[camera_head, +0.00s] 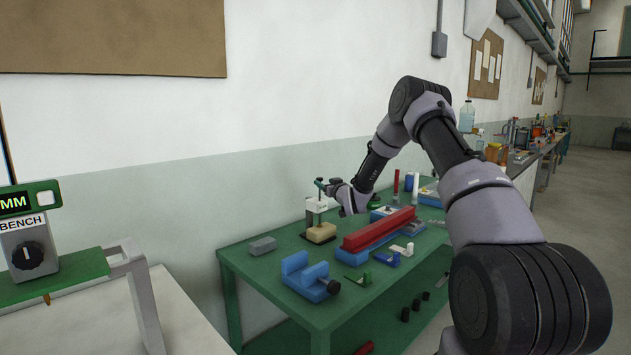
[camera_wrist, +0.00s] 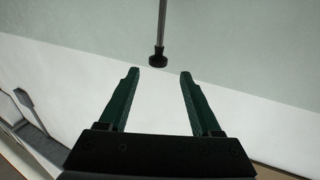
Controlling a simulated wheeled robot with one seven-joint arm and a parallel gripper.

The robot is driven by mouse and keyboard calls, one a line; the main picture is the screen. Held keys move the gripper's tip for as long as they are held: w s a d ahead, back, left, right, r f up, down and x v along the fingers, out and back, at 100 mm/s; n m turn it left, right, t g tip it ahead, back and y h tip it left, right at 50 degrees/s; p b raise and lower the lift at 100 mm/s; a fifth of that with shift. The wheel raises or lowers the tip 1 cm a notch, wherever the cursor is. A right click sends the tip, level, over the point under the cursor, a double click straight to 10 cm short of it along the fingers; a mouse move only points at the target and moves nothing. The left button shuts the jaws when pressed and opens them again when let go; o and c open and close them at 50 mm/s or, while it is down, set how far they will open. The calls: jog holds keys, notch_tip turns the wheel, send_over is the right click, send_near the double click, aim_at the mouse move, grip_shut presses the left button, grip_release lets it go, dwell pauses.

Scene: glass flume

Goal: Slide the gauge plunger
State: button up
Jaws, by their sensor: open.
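In the wrist view, a thin grey rod with a dark round knob, which looks like the gauge plunger (camera_wrist: 158,60), comes in from the top edge. Its knob lies just ahead of the gap between the fingertips of my gripper (camera_wrist: 159,73), roughly centred. The two green fingers are apart and nothing is between them. In the head view, my gripper (camera_head: 328,187) is at the top of a small stand with a white part (camera_head: 316,205) and a tan block (camera_head: 321,233) on the green table. The plunger cannot be made out clearly there.
The green table (camera_head: 262,265) also holds a grey block (camera_head: 263,245), a blue vise (camera_head: 311,280) and a long red bar (camera_head: 378,230). The wall stands close behind. A white bench with a green-topped frame (camera_head: 62,280) is at left.

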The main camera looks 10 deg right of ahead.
aim_at(321, 179)
jog(key=x, duration=0.7)
jog(key=shift+d, duration=0.2)
grip_shut()
dwell(1.1)
